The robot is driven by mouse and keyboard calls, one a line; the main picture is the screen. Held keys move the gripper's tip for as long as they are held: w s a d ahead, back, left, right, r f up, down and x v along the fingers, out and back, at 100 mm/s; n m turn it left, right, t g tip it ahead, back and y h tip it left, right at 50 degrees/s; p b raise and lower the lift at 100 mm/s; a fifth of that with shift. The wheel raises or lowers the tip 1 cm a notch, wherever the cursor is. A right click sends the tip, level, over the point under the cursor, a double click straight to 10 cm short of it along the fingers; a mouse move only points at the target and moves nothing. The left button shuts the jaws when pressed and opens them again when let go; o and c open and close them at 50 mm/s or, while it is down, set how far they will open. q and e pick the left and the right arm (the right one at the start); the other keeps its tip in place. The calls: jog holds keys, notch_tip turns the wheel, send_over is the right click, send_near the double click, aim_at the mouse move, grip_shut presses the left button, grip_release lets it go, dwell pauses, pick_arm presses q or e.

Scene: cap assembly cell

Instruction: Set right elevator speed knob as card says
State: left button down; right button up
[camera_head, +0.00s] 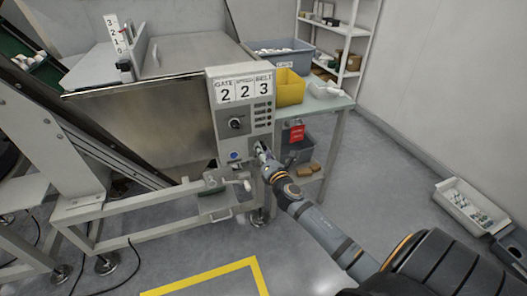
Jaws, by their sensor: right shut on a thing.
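A grey control panel (213,128) stands on the front of the metal hopper. The white card (245,91) on its top reads GATE 2, a middle word too small to read surely with 2, and BELT 3. A black round knob (236,124) sits mid-panel; its pointer setting is too small to read. My right gripper (261,151) reaches in from the lower right and is shut at the panel's lower right, below and right of that knob. The gripper hides what it holds. My left gripper is out of view.
A blue button (233,155) is left of my right gripper. A crank handle (246,185) sticks out below the panel. A green table (338,103) with a yellow bin (290,88) stands behind on the right. Open floor with a yellow line (205,277) lies in front.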

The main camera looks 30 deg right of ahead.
jog(key=shift+c, duration=0.6)
pick_arm(q)
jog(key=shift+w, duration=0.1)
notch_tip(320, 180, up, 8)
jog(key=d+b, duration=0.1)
jog(key=b, duration=0.1)
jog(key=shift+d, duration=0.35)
pick_arm(e)
jog(key=shift+m, duration=4)
